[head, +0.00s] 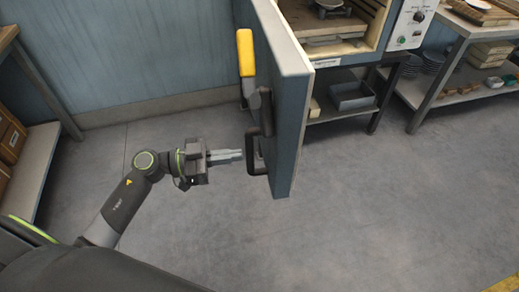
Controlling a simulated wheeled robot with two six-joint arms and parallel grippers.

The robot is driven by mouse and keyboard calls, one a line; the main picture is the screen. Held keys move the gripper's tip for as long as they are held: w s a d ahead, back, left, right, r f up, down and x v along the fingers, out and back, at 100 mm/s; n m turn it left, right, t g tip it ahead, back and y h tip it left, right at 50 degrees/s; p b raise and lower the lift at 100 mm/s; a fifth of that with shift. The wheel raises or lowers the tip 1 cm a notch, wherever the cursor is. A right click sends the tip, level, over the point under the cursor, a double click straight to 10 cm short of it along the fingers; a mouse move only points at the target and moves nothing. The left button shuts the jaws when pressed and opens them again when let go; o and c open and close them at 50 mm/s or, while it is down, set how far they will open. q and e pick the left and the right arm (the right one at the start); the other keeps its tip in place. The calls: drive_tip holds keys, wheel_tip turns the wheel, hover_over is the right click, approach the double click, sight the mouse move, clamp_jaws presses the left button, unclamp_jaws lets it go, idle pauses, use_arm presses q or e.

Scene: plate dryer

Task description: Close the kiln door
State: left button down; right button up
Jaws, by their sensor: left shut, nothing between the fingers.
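The kiln door (287,110) stands wide open, seen nearly edge-on, left of the kiln's opening. Its outer face is towards my left arm and carries a yellow-gripped lever (246,55) and, lower down, a dark bracket handle (252,152). The kiln (370,25) stands behind it to the right, with shelves and a pale dish inside. My left gripper (238,155) is shut and empty, pointing right, with its fingertips close to the dark handle. I cannot tell whether they touch it. My right gripper is not in view.
Under the kiln, a stand holds a grey bin (352,97). A rack (470,50) with stacked plates and boards stands at the right. A shelf with boxes (10,140) is at the far left. The grey floor in front of the door is clear.

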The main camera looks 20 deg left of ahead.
sight(272, 150)
use_arm(q)
drive_tip(key=shift+x, duration=3.5)
drive_tip(key=shift+r+p, duration=0.1)
drive_tip(key=shift+p, duration=0.2)
